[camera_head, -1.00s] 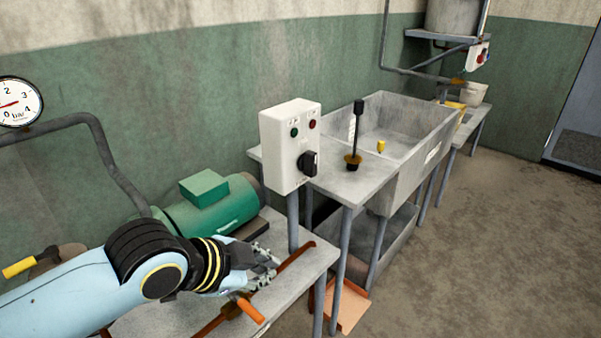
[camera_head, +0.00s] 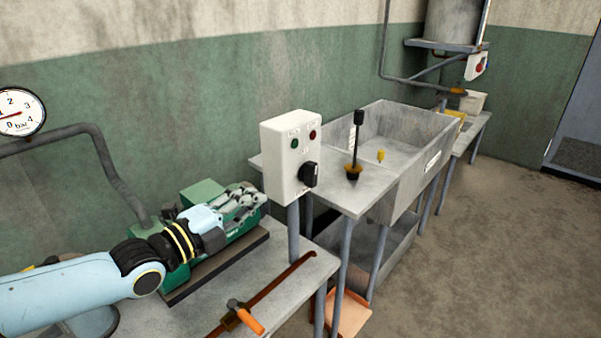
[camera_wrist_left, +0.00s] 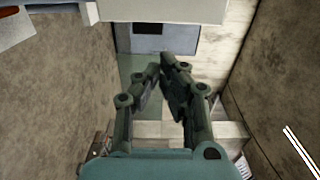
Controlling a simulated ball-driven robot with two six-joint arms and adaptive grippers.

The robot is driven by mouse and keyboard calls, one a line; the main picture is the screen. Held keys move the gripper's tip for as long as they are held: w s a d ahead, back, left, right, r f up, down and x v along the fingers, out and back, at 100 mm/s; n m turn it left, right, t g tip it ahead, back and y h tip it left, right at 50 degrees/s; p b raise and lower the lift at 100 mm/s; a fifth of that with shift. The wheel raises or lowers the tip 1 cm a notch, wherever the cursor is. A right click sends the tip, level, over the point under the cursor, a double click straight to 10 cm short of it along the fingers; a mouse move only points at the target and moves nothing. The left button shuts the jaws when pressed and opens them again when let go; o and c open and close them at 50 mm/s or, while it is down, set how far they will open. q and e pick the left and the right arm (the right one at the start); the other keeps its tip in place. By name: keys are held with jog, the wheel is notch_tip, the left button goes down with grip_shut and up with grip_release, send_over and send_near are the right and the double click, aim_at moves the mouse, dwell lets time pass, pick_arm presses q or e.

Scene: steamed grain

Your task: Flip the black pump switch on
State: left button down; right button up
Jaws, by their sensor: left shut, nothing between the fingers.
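The black pump switch (camera_head: 309,175) is a rotary knob low on the front of a white control box (camera_head: 281,165). A green light or button and a red one sit above it. The box stands on a post by the wall. My left gripper (camera_head: 255,193) is to the left of the box, in front of the green pump motor (camera_head: 203,193), apart from the switch. Its fingers are shut and empty, pointing right toward the box. In the left wrist view the closed fingers (camera_wrist_left: 163,75) show, and the switch cannot be made out. My right gripper is not in view.
A rusty pipe with an orange-handled valve (camera_head: 248,319) crosses the near bench (camera_head: 190,318). A gauge (camera_head: 16,112) hangs at left. The floor at right is clear.

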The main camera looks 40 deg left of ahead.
pick_arm(q)
jog(key=b, duration=0.6)
send_near(309, 168)
jog(key=w, duration=0.3)
jog(key=shift+w+f+p, duration=0.1)
jog(key=shift+w+p, duration=0.4)
jog(key=shift+w, duration=0.1)
jog(key=shift+w+d, duration=0.1)
jog(key=shift+w, duration=0.4)
jog(key=shift+w+r+p, duration=0.3)
jog(key=shift+w+p, duration=0.4)
jog(key=shift+p, duration=0.1)
jog(key=shift+w+d+f, duration=0.1)
jog(key=shift+w+f, duration=0.15)
jog(key=shift+w, duration=0.15)
